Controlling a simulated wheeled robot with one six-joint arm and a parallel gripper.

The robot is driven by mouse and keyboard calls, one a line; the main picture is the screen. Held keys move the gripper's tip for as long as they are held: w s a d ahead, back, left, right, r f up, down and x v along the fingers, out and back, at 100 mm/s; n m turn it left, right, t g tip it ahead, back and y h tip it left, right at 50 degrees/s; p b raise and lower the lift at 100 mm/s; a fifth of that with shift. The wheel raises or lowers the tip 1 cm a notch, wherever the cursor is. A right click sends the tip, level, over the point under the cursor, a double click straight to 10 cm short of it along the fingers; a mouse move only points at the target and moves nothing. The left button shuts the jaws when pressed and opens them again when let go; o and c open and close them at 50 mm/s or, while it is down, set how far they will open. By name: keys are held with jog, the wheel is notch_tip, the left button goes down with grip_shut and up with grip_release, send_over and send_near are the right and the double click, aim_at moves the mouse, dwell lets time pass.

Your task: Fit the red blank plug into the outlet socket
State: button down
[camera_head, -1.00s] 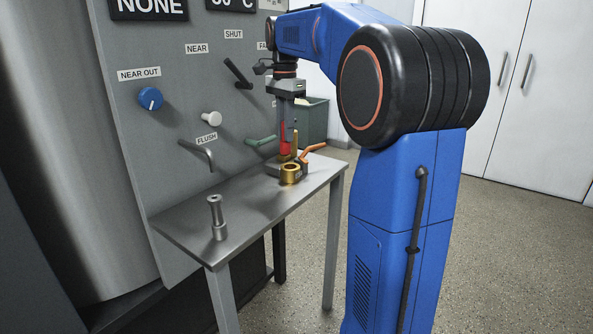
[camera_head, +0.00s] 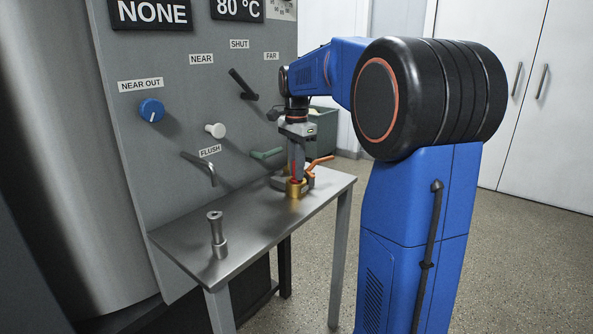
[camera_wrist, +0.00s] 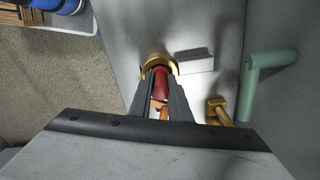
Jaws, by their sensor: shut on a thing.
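The red blank plug (camera_head: 294,168) is upright between the fingers of my gripper (camera_head: 297,160), which is shut on it. It also shows in the wrist view (camera_wrist: 160,84), between the dark fingers. The brass outlet socket (camera_head: 295,190) stands on the steel table below the gripper. In the wrist view its ring (camera_wrist: 157,62) shows beyond the plug, partly covered by it and the fingers. The plug's lower end is at the socket's mouth; I cannot tell how far inside it is.
An orange lever (camera_head: 320,161) is close beside the socket. A green handle (camera_head: 266,154) and a bent FLUSH lever (camera_head: 202,167) stick out from the grey panel. A grey metal spool-shaped piece (camera_head: 217,236) stands at the table's near left; the table between is clear.

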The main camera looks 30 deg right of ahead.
jog(key=shift+f, duration=0.25)
jog(key=shift+s+f, duration=0.1)
jog(key=shift+f, duration=0.3)
